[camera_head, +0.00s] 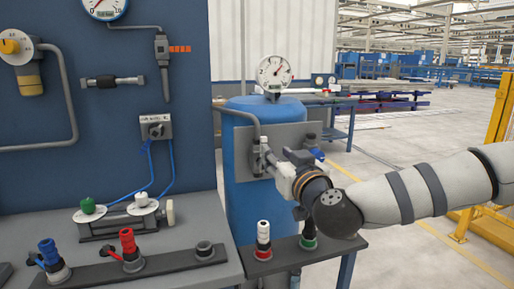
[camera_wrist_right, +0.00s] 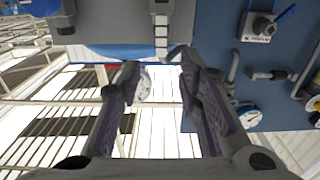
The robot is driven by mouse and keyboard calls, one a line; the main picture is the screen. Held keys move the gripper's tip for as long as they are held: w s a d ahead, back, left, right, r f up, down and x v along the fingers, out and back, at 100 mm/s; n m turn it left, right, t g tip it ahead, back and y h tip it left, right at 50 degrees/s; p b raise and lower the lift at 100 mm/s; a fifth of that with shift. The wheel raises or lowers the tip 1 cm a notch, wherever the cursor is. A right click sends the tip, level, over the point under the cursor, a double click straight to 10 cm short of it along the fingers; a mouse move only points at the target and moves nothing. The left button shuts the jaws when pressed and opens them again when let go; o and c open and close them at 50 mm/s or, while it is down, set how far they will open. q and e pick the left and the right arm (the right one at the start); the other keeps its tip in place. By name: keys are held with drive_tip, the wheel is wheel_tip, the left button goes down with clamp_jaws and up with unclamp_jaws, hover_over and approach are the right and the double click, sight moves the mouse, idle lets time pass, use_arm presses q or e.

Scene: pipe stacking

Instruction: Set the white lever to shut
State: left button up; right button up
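In the right wrist view, a narrow pale banded piece (camera_wrist_right: 161,32) stands out from the grey plate beyond the fingertips; it may be the white lever, but I cannot tell its setting. My right gripper (camera_wrist_right: 158,68) is open, with nothing between its fingers. In the head view, my right gripper (camera_head: 272,163) is in front of the grey plate (camera_head: 290,133) on the blue tank (camera_head: 237,195). My wrist hides much of the plate there. A blue lever (camera_head: 318,154) shows just above my wrist. My left gripper is not in view.
A pressure gauge (camera_head: 274,73) stands on top of the tank. Blue and red valves stand on the bench (camera_head: 200,224) at left. A yellow frame (camera_head: 499,110) is at far right.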

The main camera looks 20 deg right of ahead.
drive_tip(key=w, duration=0.3)
drive_tip(key=w+b, duration=0.1)
drive_tip(key=w, duration=0.2)
drive_tip(key=w+f, duration=0.1)
drive_tip(key=w, duration=0.2)
drive_tip(key=shift+w+a+f+b, duration=0.1)
drive_tip(key=shift+w+a+b, duration=0.1)
drive_tip(key=shift+b, duration=0.1)
drive_tip(key=shift+w+r, duration=0.2)
drive_tip(key=shift+w, duration=0.1)
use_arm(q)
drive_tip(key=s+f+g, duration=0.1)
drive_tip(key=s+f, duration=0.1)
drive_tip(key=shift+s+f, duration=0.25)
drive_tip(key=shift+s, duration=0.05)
use_arm(e)
clamp_jaws()
